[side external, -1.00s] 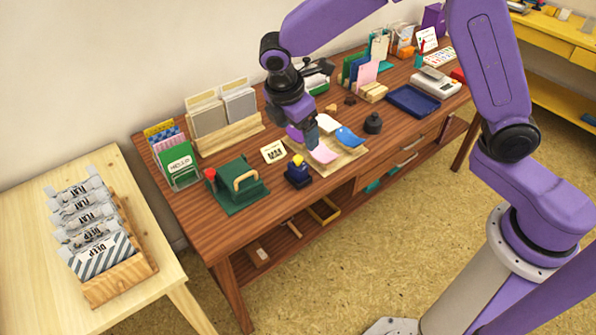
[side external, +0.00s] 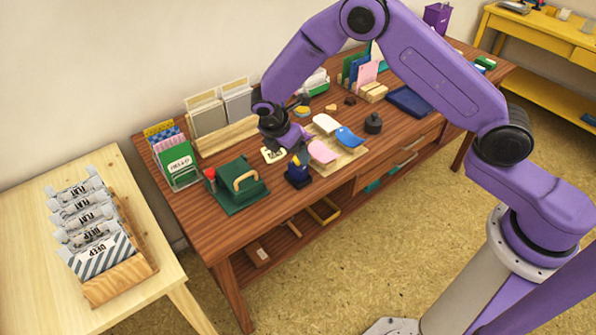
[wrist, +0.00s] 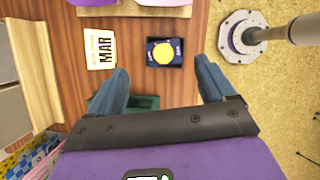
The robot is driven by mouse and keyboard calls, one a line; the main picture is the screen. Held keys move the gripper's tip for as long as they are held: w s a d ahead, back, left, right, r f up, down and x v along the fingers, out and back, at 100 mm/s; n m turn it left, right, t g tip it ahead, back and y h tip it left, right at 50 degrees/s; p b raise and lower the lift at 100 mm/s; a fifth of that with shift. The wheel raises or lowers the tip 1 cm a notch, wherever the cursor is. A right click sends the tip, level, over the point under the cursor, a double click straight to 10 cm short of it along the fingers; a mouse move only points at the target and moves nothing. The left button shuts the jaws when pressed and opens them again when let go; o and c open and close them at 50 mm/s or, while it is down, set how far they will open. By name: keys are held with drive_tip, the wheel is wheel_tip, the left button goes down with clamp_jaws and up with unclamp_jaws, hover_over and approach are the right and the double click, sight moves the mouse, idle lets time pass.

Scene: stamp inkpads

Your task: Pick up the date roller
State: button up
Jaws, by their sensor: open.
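A green stamp press (side external: 236,188) with a tan handle stands left of the roller. A wooden board (side external: 344,158) with pink, white and blue pads lies to its right. A black knobbed item (side external: 373,124) stands beyond. Card racks (side external: 228,135) line the back.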

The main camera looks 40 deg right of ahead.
sight(296, 160)
drive_tip(key=x, duration=0.2)
drive_tip(key=shift+d+f, duration=0.15)
drive_tip(key=shift+f, duration=0.2)
drive_tip(key=shift+s+x, duration=0.2)
drive_tip(key=shift+x, duration=2.45)
drive_tip(key=shift+f, duration=0.1)
drive_tip(key=c, duration=1.3)
drive_tip(key=shift+o, duration=0.2)
drive_tip(key=shift+r, duration=0.2)
